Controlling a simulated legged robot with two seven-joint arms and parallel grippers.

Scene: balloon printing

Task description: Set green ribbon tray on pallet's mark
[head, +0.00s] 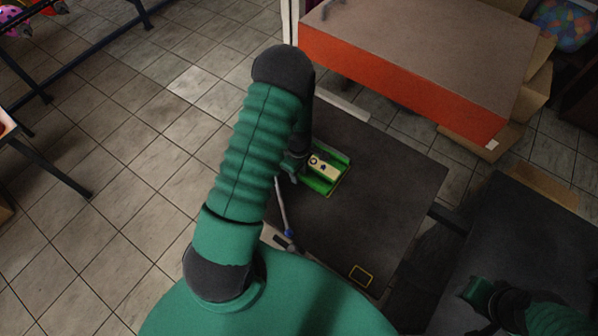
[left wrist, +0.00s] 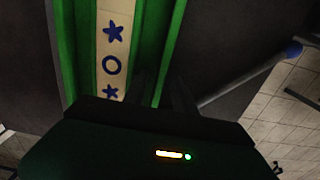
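The green ribbon tray (head: 337,179) lies near the left side of the dark table or pallet top, with a cream ribbon holding blue stars and a ring. In the left wrist view the tray (left wrist: 165,32) fills the upper left. My left gripper (head: 296,168) is at the tray's left side. In the wrist view its dark fingers (left wrist: 161,92) stand on both sides of one green side wall; I cannot tell whether they press on it. The mark is a yellow square outline (head: 361,276) near the front edge of the dark top. My right gripper (head: 478,294) is low at the right, its fingers unclear.
An orange-sided box-like table (head: 400,82) stands behind the dark top. Another dark surface (head: 535,235) lies at the right, under my right arm. The space between tray and mark is clear.

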